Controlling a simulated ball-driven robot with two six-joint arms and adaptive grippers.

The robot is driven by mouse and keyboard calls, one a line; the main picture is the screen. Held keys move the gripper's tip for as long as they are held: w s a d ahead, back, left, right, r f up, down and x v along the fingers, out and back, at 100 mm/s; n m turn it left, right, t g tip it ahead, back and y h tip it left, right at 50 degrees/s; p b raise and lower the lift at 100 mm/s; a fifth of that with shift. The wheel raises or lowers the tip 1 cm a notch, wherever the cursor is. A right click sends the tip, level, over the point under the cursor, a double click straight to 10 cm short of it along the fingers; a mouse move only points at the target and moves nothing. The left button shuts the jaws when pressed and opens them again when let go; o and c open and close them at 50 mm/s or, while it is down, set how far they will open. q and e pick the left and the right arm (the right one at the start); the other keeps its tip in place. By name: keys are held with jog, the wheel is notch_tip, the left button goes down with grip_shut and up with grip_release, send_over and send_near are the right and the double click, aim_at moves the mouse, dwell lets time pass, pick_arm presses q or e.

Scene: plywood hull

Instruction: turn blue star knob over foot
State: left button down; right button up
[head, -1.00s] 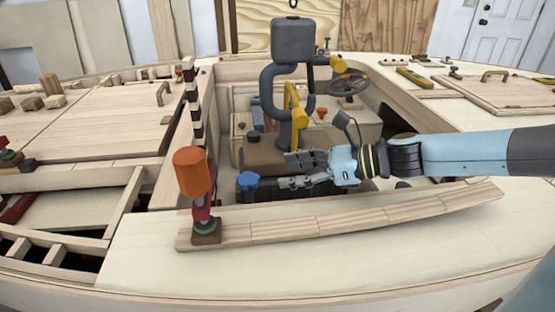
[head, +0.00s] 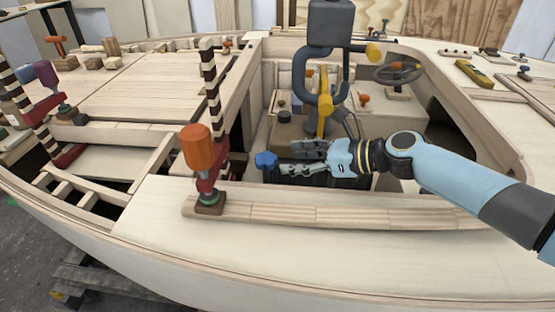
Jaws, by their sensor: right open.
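The blue star knob (head: 265,160) shows in the head view, just left of the picture's middle, behind the wooden strip along the hull's near edge. My right gripper (head: 284,160) comes in from the right. Its jaws are open and point left, with the fingertips close to the knob's right side. I cannot tell whether they touch it. The foot under the knob is not clearly visible. My left gripper is not in view.
An orange-handled red clamp (head: 197,150) stands left of the knob on the wooden strip (head: 330,216). A dark grey figure-like fixture with a yellow lever (head: 324,100) rises behind the gripper. Bare plywood deck (head: 300,255) lies in front.

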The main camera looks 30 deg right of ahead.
aim_at(272, 160)
jog(key=x, duration=0.5)
jog(key=shift+w+a+f+b, duration=0.15)
jog(key=shift+w+a+b, duration=0.1)
jog(key=shift+b, duration=0.1)
